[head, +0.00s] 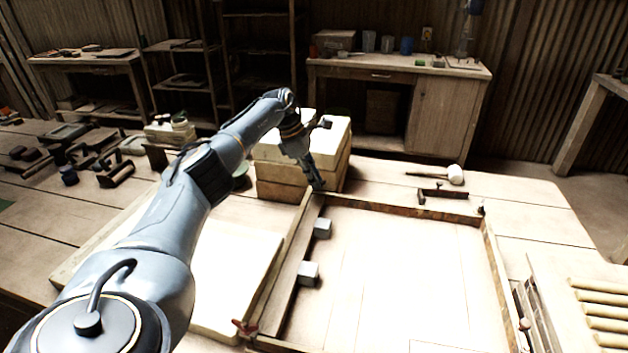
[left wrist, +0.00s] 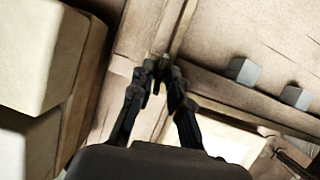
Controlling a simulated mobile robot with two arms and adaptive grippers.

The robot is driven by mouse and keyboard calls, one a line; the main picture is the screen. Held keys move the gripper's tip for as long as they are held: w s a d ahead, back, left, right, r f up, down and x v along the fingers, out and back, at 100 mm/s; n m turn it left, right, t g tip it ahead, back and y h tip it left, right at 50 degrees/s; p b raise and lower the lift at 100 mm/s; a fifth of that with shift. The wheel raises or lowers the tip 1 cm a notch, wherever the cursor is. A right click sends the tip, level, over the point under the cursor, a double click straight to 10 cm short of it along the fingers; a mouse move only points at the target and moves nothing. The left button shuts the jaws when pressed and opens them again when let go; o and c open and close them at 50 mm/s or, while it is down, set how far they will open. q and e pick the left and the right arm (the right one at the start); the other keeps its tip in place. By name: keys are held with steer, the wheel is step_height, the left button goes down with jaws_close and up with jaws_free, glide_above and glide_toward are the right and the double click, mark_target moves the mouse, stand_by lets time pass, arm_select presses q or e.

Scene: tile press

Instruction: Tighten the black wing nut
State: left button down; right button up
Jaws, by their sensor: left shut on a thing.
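My left gripper (head: 318,186) reaches down at the far left corner of the wooden frame (head: 400,207). In the left wrist view its fingertips (left wrist: 164,72) are closed together over that corner, shut on the black wing nut. The nut is small and dark and mostly hidden between the fingers, so its shape and how tight it sits cannot be told. The frame also shows in the left wrist view (left wrist: 235,97). A red wing nut (head: 243,328) sits at the frame's near left corner. My right gripper is not in view.
Two grey blocks (head: 322,228) (head: 308,273) sit along the frame's left side. Pale stacked blocks (head: 300,180) stand just left of the gripper. A white-headed mallet (head: 455,174) lies behind the frame. Slatted racks (head: 600,310) stand at the right.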

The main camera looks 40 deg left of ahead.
arm_select(q)
steer(key=shift+m, duration=0.6)
steer(key=c, duration=1.3)
jaws_free()
steer(key=shift+g, duration=0.3)
steer(key=v, duration=1.2)
steer(key=shift+s+a, duration=0.1)
